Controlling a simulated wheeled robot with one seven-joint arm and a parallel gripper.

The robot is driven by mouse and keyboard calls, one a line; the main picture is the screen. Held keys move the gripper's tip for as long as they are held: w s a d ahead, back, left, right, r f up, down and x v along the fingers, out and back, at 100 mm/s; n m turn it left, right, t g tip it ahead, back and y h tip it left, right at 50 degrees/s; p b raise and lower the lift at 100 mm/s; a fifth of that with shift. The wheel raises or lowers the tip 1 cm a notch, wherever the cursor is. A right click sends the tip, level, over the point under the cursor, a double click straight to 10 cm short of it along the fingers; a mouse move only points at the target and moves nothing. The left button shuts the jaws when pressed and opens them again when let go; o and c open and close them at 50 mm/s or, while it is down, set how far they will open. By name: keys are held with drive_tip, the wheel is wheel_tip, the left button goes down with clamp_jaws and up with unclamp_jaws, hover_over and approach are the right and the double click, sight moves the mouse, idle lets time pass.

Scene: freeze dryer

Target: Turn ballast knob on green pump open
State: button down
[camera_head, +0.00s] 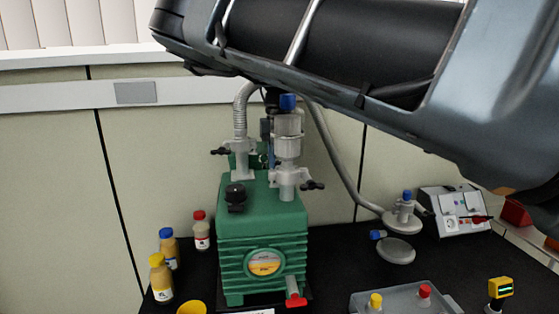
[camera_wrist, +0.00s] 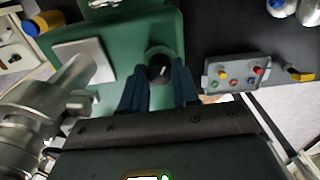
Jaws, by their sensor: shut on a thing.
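The green pump (camera_head: 262,215) stands on the black bench in the head view, and its green top (camera_wrist: 130,30) fills the upper middle of the wrist view. In the wrist view, my gripper (camera_wrist: 161,78) is shut on a dark round knob (camera_wrist: 160,66) on the pump, one blue finger on each side. I cannot tell from the picture how far the knob is turned. In the head view, the clear filter (camera_head: 288,135) hides most of what is behind it; a dark and blue part there may be my gripper. A black block (camera_head: 236,196) sits on the pump's front-left top.
Metal pipework (camera_wrist: 40,115) is close at my left in the wrist view. A ribbed hose (camera_head: 241,110) rises from the pump. Several bottles (camera_head: 162,278) stand left of it. A grey box with coloured knobs (camera_head: 405,298) and a yellow gauge (camera_head: 500,288) are at front right.

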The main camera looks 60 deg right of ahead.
drive_tip(key=m, duration=0.6)
drive_tip(key=shift+w, duration=0.1)
drive_tip(key=m, duration=0.5)
drive_tip(key=shift+m, duration=0.4)
drive_tip(key=c, duration=0.8)
unclamp_jaws()
drive_tip(key=shift+r+b, duration=0.1)
drive_tip(key=shift+b, duration=0.2)
wheel_tip(320, 180, up, 8)
drive_tip(key=shift+f+b, duration=0.2)
drive_tip(key=shift+b, duration=0.6)
